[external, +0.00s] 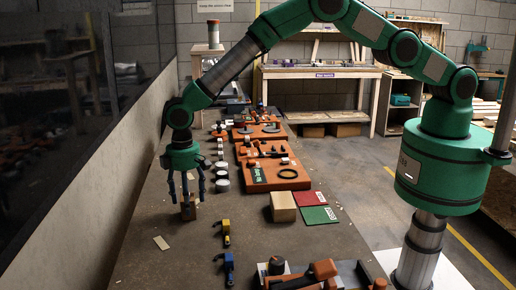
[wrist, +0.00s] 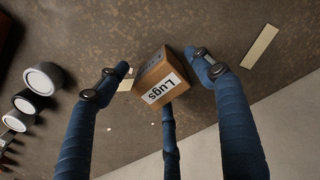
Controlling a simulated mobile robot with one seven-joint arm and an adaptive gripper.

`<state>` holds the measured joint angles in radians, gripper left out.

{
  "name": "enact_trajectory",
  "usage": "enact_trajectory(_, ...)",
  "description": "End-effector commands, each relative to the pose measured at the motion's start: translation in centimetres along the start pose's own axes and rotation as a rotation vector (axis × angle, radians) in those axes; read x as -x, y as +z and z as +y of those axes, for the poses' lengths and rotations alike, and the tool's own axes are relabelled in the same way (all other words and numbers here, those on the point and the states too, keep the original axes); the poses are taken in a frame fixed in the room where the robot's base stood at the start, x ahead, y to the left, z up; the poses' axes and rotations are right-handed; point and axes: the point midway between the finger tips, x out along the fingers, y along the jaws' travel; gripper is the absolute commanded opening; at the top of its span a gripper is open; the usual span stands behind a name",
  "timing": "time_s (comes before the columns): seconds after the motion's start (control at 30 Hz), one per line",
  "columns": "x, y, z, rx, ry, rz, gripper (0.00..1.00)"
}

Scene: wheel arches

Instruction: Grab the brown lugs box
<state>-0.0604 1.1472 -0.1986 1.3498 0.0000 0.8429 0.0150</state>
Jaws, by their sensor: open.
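The brown lugs box (wrist: 155,70) is a small cardboard box with a white label reading "Lugs". My gripper (external: 188,195) is open and points down over the box. In the wrist view my gripper (wrist: 165,80) has a finger on the left, one on the right and one below, spread around the box. I cannot tell whether any finger touches it. The label faces the lower finger.
White-topped cylinders (external: 222,185) stand right of my gripper. Beyond them are orange boards (external: 275,178) with parts and a larger tan box (external: 283,206). Yellow (external: 226,232) and blue (external: 228,267) tools lie nearer. A wall (external: 90,195) runs along the left. Flat pale strips (wrist: 259,46) lie beside the box.

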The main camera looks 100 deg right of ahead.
Motion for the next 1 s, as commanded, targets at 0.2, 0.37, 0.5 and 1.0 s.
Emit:
enact_trajectory(0.2,0.0,0.0,0.0,0.0,0.0,0.0,0.45)
enact_trajectory(0.37,0.0,0.0,0.0,0.0,0.0,0.0,0.13)
enact_trajectory(0.5,0.0,0.0,0.0,0.0,0.0,0.0,0.12)
enact_trajectory(1.0,1.5,-0.1,0.0,0.0,0.0,0.001,0.12)
